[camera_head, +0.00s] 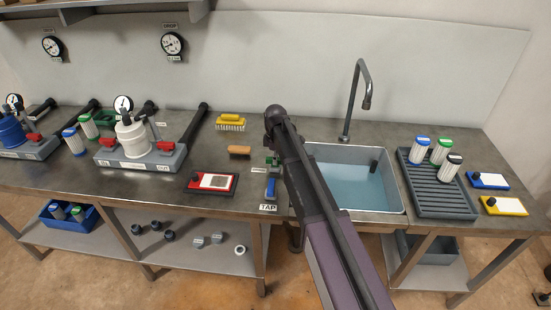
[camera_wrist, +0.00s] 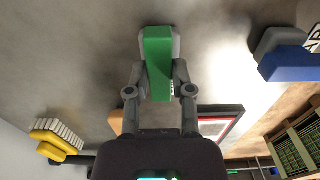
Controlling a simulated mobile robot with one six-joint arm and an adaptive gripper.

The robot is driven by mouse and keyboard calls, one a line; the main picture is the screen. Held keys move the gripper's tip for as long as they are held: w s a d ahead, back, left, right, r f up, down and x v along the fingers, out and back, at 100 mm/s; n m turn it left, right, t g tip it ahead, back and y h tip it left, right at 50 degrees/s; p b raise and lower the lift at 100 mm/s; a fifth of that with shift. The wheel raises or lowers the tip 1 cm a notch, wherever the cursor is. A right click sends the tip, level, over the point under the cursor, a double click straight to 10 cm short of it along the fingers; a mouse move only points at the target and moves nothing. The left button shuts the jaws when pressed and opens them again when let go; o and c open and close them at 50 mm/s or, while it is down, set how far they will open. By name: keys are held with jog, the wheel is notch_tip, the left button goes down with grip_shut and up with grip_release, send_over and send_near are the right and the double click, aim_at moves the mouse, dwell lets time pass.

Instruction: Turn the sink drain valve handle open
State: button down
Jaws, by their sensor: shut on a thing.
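The sink drain valve has a green handle (camera_wrist: 157,60) on a grey body (camera_wrist: 176,45). In the wrist view my gripper (camera_wrist: 160,90) has one finger on each side of the handle and is shut on it. In the head view a bit of the green handle (camera_head: 270,161) shows on the bench just left of the sink (camera_head: 398,203). My arm covers much of that spot, and my fingers cannot be made out there. The sink holds bluish water.
A blue-handled valve (camera_head: 271,187) labelled TAP sits in front of the green one. A red-edged panel (camera_head: 210,182), a wooden block (camera_head: 239,151) and a yellow brush (camera_head: 230,121) lie to the left. A grey rack (camera_head: 440,200) with filters stands right of the sink.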

jog(key=c, duration=0.5)
grip_release()
jog(key=shift+m, duration=0.4)
